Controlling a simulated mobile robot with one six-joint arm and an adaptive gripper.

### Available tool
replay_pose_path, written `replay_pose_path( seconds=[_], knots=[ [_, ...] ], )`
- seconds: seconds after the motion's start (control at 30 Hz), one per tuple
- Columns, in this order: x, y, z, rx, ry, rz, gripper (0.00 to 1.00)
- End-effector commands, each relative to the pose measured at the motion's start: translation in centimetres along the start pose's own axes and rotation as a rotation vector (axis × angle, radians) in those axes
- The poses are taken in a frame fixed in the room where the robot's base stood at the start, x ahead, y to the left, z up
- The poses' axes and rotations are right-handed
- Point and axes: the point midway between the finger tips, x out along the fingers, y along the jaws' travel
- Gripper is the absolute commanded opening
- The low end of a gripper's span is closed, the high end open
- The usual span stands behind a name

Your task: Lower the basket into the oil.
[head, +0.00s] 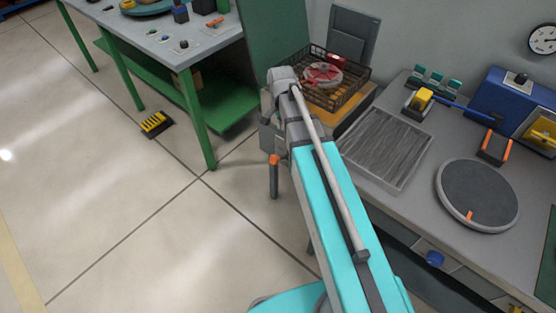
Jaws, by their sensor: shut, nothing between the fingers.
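The black wire basket (352,100) sits at the top centre, with a red round part and other small red pieces in it. Below its near side shows an amber-yellow surface (350,121), perhaps the oil; most of it is hidden by the basket and my arm. A dark upright handle with an orange top (273,178) stands left of my arm. My gripper (269,147) appears as a small grey shape at the end of my arm, shut and empty, just above the orange top. I cannot tell whether they touch.
The grey bench on the right holds a ribbed metal plate (386,148), a round dark disc (477,196) and a blue machine (512,105). A green-legged table (185,45) stands at upper left. A yellow-black block (156,124) lies on the otherwise open floor (100,210).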

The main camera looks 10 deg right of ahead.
Motion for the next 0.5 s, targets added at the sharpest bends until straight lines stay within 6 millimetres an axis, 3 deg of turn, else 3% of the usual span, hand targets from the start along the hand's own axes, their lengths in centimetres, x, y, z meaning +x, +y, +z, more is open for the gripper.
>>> replay_pose_path(
  seconds=[0.03, 0.13, 0.5],
  knots=[
    [1.6, -0.7, -0.9, 0.039, 0.001, 0.0, 0.0],
    [2.6, -1.3, -1.8, 0.107, 0.003, 0.001, 0.0],
    [3.3, -1.8, -2.6, 0.186, 0.006, 0.001, 0.0]
  ],
)
